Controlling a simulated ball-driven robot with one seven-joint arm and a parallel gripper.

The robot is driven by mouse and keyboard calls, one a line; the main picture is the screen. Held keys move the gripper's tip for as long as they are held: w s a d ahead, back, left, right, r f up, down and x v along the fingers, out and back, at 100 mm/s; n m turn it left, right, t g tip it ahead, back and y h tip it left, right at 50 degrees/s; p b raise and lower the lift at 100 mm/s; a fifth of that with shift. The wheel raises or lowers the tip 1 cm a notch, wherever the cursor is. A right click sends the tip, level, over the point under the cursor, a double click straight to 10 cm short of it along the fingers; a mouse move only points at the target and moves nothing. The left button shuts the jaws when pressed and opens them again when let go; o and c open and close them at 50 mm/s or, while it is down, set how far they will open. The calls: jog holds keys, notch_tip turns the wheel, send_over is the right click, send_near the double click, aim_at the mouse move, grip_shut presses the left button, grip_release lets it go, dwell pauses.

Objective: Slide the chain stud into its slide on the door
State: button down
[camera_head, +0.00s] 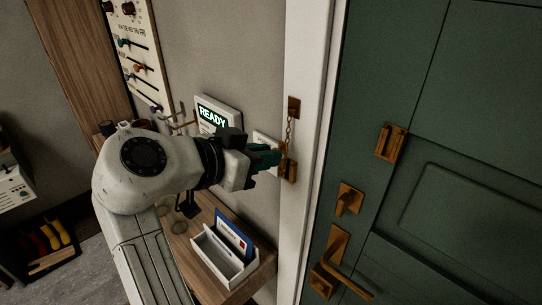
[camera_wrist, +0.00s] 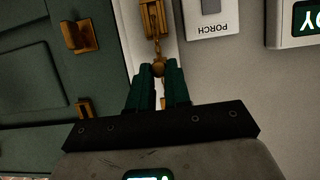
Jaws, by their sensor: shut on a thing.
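The brass door chain (camera_head: 289,132) hangs from a brass plate on the white door frame. Its brass slide (camera_head: 391,142) is on the green door, to the right of my gripper and apart from it. My gripper (camera_head: 281,155) is shut on the chain stud at the frame side. In the wrist view, which is upside down, the round brass stud (camera_wrist: 158,68) shows at my dark green fingertips, with chain links (camera_wrist: 156,46) beyond it. In the head view my fingers mostly hide the stud.
A brass fitting (camera_head: 291,172) sits on the frame just below my fingers. A thumb-turn (camera_head: 348,198) and lever handle (camera_head: 335,262) are lower on the door. The READY panel (camera_head: 217,117) and a small shelf (camera_head: 262,268) are left of the frame.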

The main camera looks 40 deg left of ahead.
jog(key=s+a, duration=0.1)
jog(key=s, duration=1.5)
notch_tip(320, 180, up, 6)
jog(key=p, duration=0.3)
dwell(0.5)
jog(key=shift+a, duration=0.1)
